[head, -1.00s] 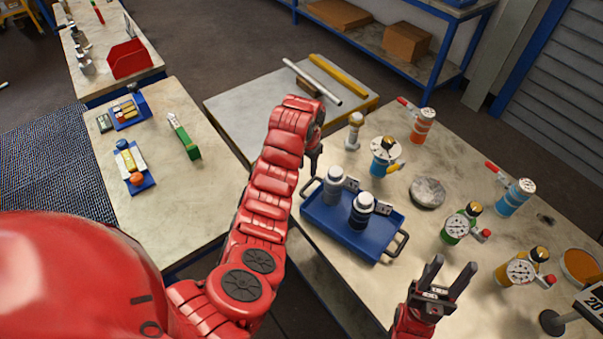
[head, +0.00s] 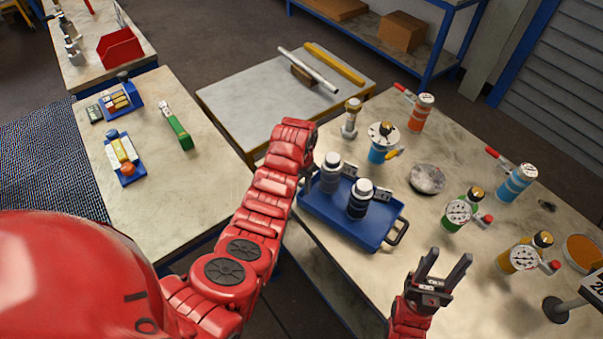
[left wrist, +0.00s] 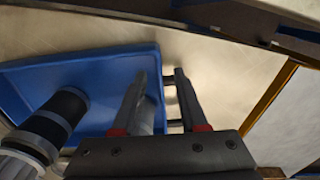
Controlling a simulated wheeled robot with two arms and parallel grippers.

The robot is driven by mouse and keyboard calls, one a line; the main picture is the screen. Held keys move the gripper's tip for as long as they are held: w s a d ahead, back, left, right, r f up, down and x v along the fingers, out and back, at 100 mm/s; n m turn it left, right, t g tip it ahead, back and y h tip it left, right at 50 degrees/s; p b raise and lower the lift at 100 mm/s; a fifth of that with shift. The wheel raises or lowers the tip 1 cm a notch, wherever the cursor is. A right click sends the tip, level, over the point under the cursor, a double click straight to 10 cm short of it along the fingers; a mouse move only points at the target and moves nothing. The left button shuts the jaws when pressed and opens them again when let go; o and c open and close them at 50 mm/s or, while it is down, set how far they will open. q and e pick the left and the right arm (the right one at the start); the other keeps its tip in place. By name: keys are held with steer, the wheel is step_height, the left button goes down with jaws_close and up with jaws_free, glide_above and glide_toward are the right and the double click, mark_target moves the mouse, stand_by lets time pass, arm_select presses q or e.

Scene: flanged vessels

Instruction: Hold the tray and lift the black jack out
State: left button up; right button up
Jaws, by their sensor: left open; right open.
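The blue tray (head: 335,225) stands on the right table and also shows in the left wrist view (left wrist: 105,62). The black jack (head: 359,202), dark with a white top, stands upright in it; it also shows in the left wrist view (left wrist: 68,108). A grey jack (head: 330,175) stands beside it. My left gripper (left wrist: 160,75) is open at the tray's left end, one finger over the tray and one outside its wall by the handle. Contact cannot be told. My right gripper (head: 444,260) is open and empty, right of the tray near the table's front.
Several gauged vessels stand right of the tray, including a blue one (head: 379,148) and a green one (head: 458,213). A round grey disc (head: 427,179) lies between them. The table is bare between the tray and my right gripper. A left table (head: 180,205) holds small blue trays.

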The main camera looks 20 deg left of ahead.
mark_target(301, 190)
arm_select(q)
step_height(301, 190, down, 2)
steer(key=shift+f, duration=0.6)
jaws_close()
stand_by(2.1)
